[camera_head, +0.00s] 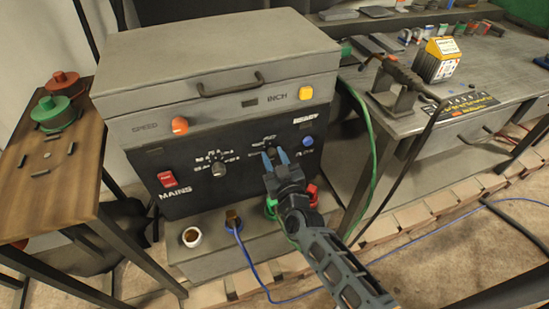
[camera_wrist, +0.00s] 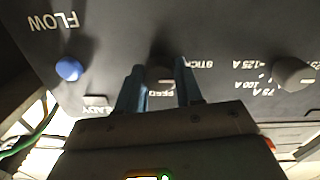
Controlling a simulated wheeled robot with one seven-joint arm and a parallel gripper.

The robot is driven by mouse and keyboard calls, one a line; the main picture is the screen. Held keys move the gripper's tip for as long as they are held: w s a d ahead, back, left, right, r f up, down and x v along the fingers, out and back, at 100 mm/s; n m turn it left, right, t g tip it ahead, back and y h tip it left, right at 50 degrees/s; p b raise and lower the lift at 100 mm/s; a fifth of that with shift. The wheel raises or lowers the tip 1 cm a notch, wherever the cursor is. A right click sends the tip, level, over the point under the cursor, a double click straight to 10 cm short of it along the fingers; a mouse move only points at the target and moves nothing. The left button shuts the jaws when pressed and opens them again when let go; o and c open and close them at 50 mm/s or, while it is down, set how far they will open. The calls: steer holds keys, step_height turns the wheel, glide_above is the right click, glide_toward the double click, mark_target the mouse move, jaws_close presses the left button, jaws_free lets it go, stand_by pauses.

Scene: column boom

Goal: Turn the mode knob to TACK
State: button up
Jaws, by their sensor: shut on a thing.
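The mode knob (camera_head: 272,150) is a small dark dial on the right half of the black panel of the grey machine (camera_head: 215,78). My gripper (camera_head: 275,158) reaches it from the front right, its two blue fingers one on each side. In the wrist view the knob (camera_wrist: 160,76) sits between the fingertips of my gripper (camera_wrist: 160,80), which is shut on it. The wrist picture is upside down; STICK reads beside the right finger and FEED below the knob. I cannot read TACK or see the knob's pointer.
A second, grey knob (camera_head: 218,169) with ampere marks is on the panel's left. A red MAINS switch (camera_head: 167,180), orange SPEED knob (camera_head: 180,125), yellow INCH button (camera_head: 306,92) and blue FLOW knob (camera_head: 308,141) surround it. A green hose (camera_head: 370,140) hangs at the right.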

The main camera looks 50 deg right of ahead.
steer(key=shift+m, duration=0.4)
steer(key=m, duration=0.3)
steer(key=shift+p, duration=0.3)
steer(key=shift+m, duration=2.5)
steer(key=o, duration=1)
steer(key=shift+o, duration=0.2)
steer(key=shift+s, duration=0.1)
steer(key=b+v, duration=0.1)
steer(key=v, duration=0.6)
steer(key=shift+s, duration=0.3)
steer(key=shift+a, duration=0.15)
